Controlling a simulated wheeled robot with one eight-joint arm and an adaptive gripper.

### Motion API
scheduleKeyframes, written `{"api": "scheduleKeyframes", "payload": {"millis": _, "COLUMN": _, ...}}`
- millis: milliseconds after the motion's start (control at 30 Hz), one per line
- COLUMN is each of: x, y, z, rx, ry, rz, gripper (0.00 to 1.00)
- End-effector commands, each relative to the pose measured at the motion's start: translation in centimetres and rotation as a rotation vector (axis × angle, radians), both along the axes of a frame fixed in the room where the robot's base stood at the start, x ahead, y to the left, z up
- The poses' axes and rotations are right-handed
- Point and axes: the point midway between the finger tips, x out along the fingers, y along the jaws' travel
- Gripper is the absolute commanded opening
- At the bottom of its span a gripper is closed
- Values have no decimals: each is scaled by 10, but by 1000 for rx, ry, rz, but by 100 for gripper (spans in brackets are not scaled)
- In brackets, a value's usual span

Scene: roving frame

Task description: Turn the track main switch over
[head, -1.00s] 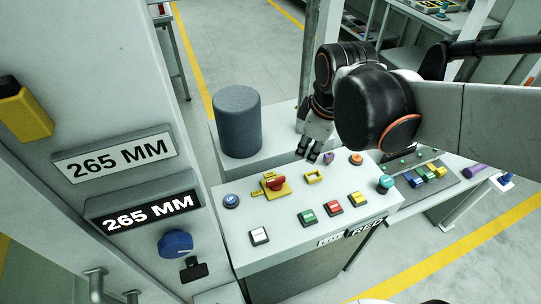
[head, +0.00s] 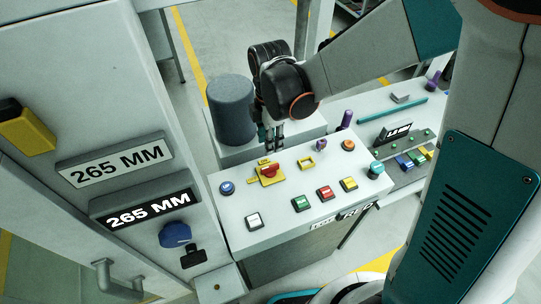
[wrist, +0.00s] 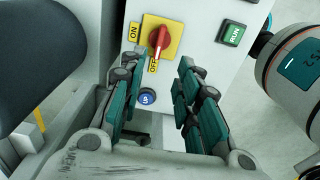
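The main switch is a red rotary knob (head: 269,170) on a yellow plate on the light grey control panel (head: 237,207). In the wrist view the red knob (wrist: 159,39) stands ahead of my fingers, with an ON label (wrist: 134,32) to its left and an OFF label (wrist: 153,66) below it. Its handle lies lengthwise, with one end near OFF. My gripper (head: 273,140) points down behind the switch in the head view. In the wrist view my gripper (wrist: 157,78) is open and empty, its fingers apart and not visibly touching the knob.
A blue button (head: 226,187) is beside the switch; green (head: 300,203), red (head: 325,193) and yellow (head: 348,184) buttons are nearby. A dark cylinder (head: 231,108) stands behind the panel. A cabinet with 265 MM signs (head: 114,163) is at left.

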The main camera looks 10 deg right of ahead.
Motion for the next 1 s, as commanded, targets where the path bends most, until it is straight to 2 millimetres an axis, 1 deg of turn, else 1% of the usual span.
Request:
{"api": "scheduleKeyframes", "payload": {"millis": 33, "x": 0, "y": 0, "z": -13, "rx": 0, "ry": 0, "rz": -1, "gripper": 30}}
{"api": "scheduleKeyframes", "payload": {"millis": 100, "x": 0, "y": 0, "z": -25, "rx": 0, "ry": 0, "rz": -1, "gripper": 30}}
{"api": "scheduleKeyframes", "payload": {"millis": 400, "x": 0, "y": 0, "z": -74, "rx": 0, "ry": -1, "rz": -2, "gripper": 30}}
{"api": "scheduleKeyframes", "payload": {"millis": 600, "x": 0, "y": 0, "z": -101, "rx": 0, "ry": -1, "rz": -2, "gripper": 30}}
{"api": "scheduleKeyframes", "payload": {"millis": 800, "x": 0, "y": 0, "z": -116, "rx": 0, "ry": -1, "rz": -2, "gripper": 30}}
{"api": "scheduleKeyframes", "payload": {"millis": 1000, "x": 0, "y": 0, "z": -118, "rx": 0, "ry": -1, "rz": -2, "gripper": 30}}
